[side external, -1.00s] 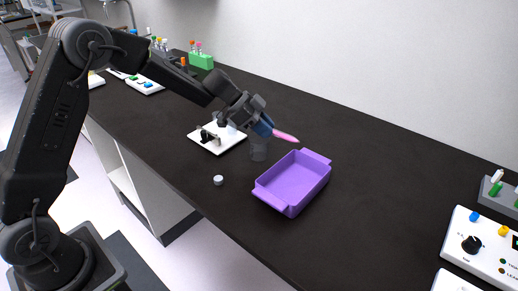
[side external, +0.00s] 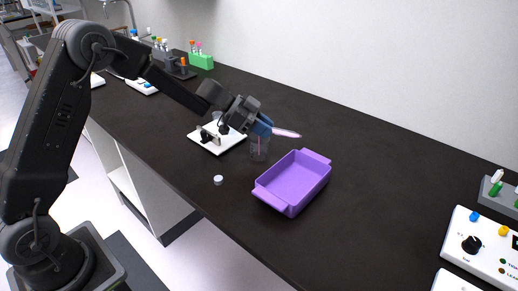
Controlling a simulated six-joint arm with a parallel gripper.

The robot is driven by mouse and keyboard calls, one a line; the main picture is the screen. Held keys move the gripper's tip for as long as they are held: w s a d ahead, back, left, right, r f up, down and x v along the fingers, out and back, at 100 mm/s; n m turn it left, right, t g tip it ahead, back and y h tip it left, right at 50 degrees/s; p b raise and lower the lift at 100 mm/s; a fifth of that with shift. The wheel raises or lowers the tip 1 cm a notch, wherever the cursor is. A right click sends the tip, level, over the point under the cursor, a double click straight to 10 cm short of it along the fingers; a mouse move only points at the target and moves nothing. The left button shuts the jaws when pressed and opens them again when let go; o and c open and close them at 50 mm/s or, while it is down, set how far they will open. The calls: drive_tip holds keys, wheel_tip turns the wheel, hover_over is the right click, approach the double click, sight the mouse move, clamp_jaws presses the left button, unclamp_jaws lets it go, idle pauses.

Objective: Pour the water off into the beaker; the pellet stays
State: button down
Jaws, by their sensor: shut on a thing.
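My gripper (side external: 262,125), with blue fingertips, is shut on a clear tube (side external: 287,133) that holds pink liquid. The tube lies nearly level, its tapered end pointing right and slightly down. Its mouth end is hidden by the fingers. A clear beaker (side external: 260,154) stands on the bench just below the gripper. A thin pink streak shows upright in the beaker, below the fingers. The pellet is too small to make out.
A purple tray (side external: 293,182) stands right of the beaker. A white plate with a small black fixture (side external: 216,138) is to the left. A white cap (side external: 218,180) lies in front. A green tube rack (side external: 201,61) stands behind. The bench at right centre is clear.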

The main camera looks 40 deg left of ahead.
drive_tip(key=shift+t+h, duration=0.3)
drive_tip(key=shift+h, duration=0.3)
drive_tip(key=shift+s+a, duration=0.1)
drive_tip(key=shift+r+h, duration=0.15)
drive_tip(key=shift+h, duration=0.25)
drive_tip(key=shift+t, duration=0.4)
idle(0.5)
drive_tip(key=shift+g+y, duration=0.8)
drive_tip(key=shift+y, duration=0.3)
drive_tip(key=shift+d+r+g+y, duration=0.1)
drive_tip(key=shift+g+y, duration=0.45)
drive_tip(key=shift+y, duration=0.4)
drive_tip(key=shift+d+r+g+y, duration=0.1)
drive_tip(key=shift+g+y, duration=0.45)
drive_tip(key=shift+y, duration=0.4)
